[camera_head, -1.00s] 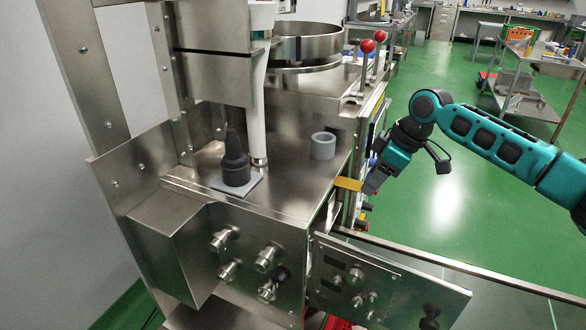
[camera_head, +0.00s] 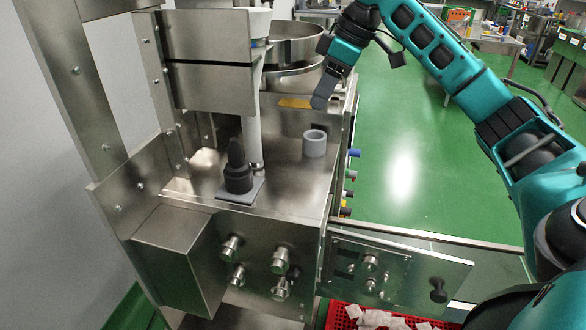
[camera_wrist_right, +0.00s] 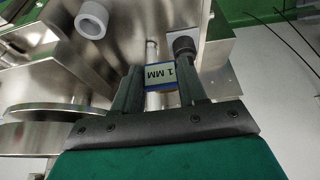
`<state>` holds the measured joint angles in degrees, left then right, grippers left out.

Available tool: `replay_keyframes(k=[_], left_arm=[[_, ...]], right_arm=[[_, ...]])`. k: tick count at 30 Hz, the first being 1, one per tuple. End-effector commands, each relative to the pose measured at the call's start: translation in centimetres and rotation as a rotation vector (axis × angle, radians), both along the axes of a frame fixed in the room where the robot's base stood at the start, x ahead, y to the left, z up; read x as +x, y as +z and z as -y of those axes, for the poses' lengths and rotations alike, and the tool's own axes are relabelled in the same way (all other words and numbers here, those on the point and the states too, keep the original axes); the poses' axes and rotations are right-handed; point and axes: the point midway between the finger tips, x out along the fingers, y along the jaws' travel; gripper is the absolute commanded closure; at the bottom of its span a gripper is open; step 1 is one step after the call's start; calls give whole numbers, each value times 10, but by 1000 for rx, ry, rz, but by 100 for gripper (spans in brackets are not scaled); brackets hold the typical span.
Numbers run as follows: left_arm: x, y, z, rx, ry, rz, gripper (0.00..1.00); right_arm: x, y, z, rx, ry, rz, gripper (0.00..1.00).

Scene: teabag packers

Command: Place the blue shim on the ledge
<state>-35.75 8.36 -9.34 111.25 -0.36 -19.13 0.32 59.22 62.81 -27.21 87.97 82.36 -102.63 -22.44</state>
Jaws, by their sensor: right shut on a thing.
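My right gripper (camera_head: 319,100) is in the upper middle of the head view, above the steel machine top (camera_head: 290,180). It is shut on a thin flat shim (camera_head: 295,103) that sticks out to the left. The shim looks yellow in the head view. In the right wrist view the shim (camera_wrist_right: 161,75) sits between the fingers, with a pale "1 MM" label and blue edges. It is held clear of the machine top. I cannot tell which surface is the ledge. My left gripper is not in view.
A grey ring (camera_head: 315,143) stands on the machine top. A white vertical tube (camera_head: 252,110) and a round steel bowl (camera_head: 295,45) are behind. A red crate (camera_head: 340,315) is below.

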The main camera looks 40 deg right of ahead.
Motion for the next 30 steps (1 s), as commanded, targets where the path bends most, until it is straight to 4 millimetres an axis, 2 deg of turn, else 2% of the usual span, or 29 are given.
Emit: replay_keyframes(k=[2,5,15,18,26,30], left_arm=[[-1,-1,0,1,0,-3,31],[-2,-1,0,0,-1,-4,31],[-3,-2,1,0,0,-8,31],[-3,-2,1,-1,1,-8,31],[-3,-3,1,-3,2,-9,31],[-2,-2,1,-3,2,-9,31]], right_arm=[[-1,-5,0,-1,-1,-3,92],[-2,-25,1,-2,-1,-8,92],[-2,-116,0,-1,0,-8,92],[-2,-136,0,0,-1,-5,92],[-1,-161,0,0,-1,-2,92],[-1,-184,0,1,0,-4,92]])
